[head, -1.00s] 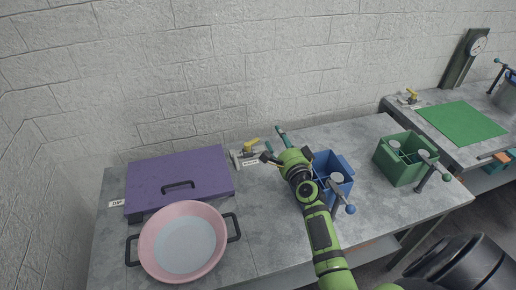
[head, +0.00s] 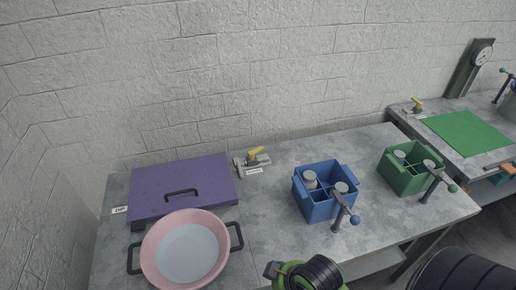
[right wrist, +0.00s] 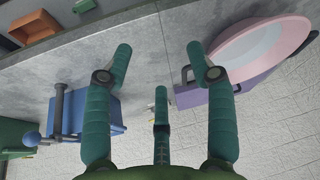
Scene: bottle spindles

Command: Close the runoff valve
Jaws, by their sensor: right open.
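A small grey valve with a yellow handle (head: 254,154) sits at the back of the near bench, against the wall. A white label (head: 254,171) is on its front; its print is too small to read surely. The handle slants up to the right. A similar yellow-handled valve (head: 415,105) stands on the far right bench. My right gripper (right wrist: 159,60) is open with nothing between its teal fingers in the right wrist view. In the head view only part of my right arm shows at the bottom edge, well in front of the valve. My left gripper is out of view.
A purple lidded box (head: 182,187) and a pink pan (head: 150,250) stand left of the valve. A blue divided crate (head: 318,207) and a green crate (head: 403,178) with clamps stand right. The bench between pan and blue crate is clear.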

